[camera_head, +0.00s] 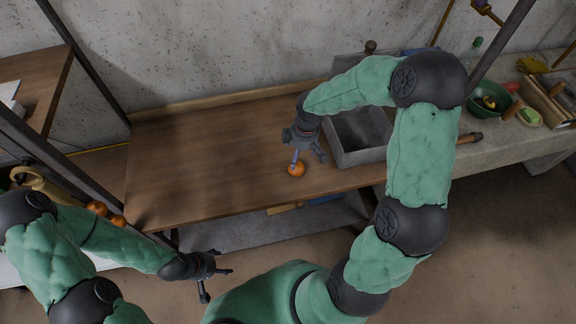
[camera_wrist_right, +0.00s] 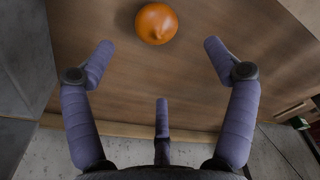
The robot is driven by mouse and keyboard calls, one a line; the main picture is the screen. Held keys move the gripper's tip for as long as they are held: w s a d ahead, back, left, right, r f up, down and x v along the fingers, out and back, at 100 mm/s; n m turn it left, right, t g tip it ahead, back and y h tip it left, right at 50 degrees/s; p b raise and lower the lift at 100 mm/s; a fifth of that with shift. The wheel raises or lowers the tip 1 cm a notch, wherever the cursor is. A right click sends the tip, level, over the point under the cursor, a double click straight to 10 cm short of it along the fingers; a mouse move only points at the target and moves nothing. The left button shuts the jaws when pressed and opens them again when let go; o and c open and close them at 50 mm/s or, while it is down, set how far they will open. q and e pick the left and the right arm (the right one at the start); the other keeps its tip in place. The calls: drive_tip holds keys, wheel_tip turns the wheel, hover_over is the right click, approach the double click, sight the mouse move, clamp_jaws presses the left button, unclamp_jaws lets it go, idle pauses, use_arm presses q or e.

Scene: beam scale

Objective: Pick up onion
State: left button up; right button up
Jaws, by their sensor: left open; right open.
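The onion (camera_head: 296,170) is round and orange and sits on the wooden tabletop near its front edge. It also shows in the right wrist view (camera_wrist_right: 156,23), at the top, with a small pointed tip. My right gripper (camera_head: 307,160) is over the table by the onion. Its fingers (camera_wrist_right: 158,62) are spread apart and empty in the right wrist view, with the onion just beyond their tips. My left gripper (camera_head: 219,283) is open and empty, low in front of the table at the lower left.
A grey sink box (camera_head: 340,150) stands right of the onion. A green bowl (camera_head: 484,103) and a crate (camera_head: 545,102) are on the counter at the right. More orange round items (camera_head: 97,208) lie at the left. The wooden tabletop (camera_head: 200,150) left of the onion is clear.

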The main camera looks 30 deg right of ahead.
sight(298, 164)
drive_tip(key=f, duration=0.2)
drive_tip(key=f+b, duration=0.1)
drive_tip(key=f, duration=0.2)
drive_tip(key=shift+w+a+f, duration=0.15)
drive_tip(key=shift+w+a, duration=0.05)
wheel_tip(298, 164, down, 5)
drive_tip(key=shift+d+f+b, duration=0.1)
drive_tip(key=shift+b, duration=1.1)
drive_tip(key=c, duration=1.4)
